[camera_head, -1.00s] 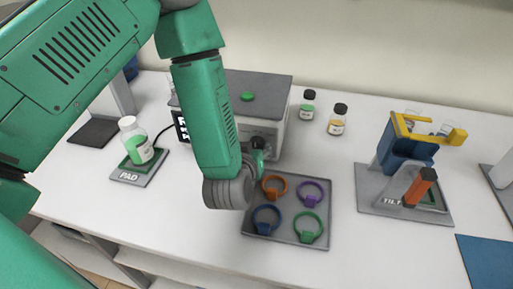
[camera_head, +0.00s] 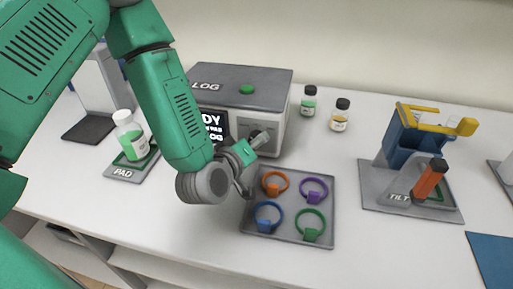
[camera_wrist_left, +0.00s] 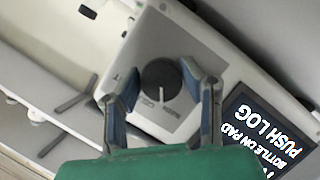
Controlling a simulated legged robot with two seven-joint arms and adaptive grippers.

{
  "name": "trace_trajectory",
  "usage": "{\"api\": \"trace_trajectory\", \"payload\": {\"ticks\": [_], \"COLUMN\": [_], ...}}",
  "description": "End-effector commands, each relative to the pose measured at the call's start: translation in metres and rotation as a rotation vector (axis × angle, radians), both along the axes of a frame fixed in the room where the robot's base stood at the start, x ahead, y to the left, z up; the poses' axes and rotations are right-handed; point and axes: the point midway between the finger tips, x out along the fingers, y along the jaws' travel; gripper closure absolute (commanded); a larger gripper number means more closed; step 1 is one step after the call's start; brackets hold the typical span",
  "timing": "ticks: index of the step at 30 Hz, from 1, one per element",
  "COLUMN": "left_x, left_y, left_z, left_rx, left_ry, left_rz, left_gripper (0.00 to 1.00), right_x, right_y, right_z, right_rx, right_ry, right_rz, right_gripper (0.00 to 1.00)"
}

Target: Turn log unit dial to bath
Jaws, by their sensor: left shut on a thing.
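The log unit (camera_head: 245,83) is a grey and white box with "LOG" on top and a green button (camera_head: 246,89). Its lit screen (camera_head: 212,124) reads in part "PUSH LOG" and "BOTTLE ON PAD" in the left wrist view (camera_wrist_left: 265,140). The dark round dial (camera_wrist_left: 160,80) sits on the front panel, with a white pointer line and small labels too blurred to read. My left gripper (camera_head: 262,139) is at the dial. In the left wrist view its fingers (camera_wrist_left: 161,82) are shut on the dial from both sides. My right gripper is not in view.
A tray (camera_head: 290,238) of several coloured rings lies just below my left wrist. A green-filled bottle (camera_head: 130,138) stands on the pad (camera_head: 118,172) at left. Two small bottles stand behind right. The tilt stand (camera_head: 385,195) is further right.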

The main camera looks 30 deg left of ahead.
Motion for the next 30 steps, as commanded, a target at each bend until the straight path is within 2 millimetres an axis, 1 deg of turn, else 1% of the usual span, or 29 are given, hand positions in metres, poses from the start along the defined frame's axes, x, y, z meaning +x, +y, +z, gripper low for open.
{"api": "trace_trajectory", "payload": {"ticks": [1, 3, 13, 19, 30], "left_x": [-0.002, -0.002, -0.002, -0.002, -0.003], "left_y": [0.001, 0.001, 0.001, 0.001, 0.001], "left_z": [-0.005, -0.005, -0.004, -0.004, -0.004], "left_rx": [-0.038, -0.087, -0.242, -0.277, -0.282], "left_ry": [-0.002, -0.015, -0.053, -0.06, -0.061], "left_rz": [0.002, 0.001, 0.001, 0.001, 0.002], "left_gripper": [0.93, 0.93, 0.93, 0.94, 0.93], "right_x": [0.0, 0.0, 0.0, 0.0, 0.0], "right_y": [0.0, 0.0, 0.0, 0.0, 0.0], "right_z": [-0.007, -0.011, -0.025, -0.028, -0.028], "right_rx": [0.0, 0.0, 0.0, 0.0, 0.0], "right_ry": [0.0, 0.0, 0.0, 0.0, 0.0], "right_rz": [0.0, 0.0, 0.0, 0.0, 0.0], "right_gripper": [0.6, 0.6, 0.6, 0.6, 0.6]}}
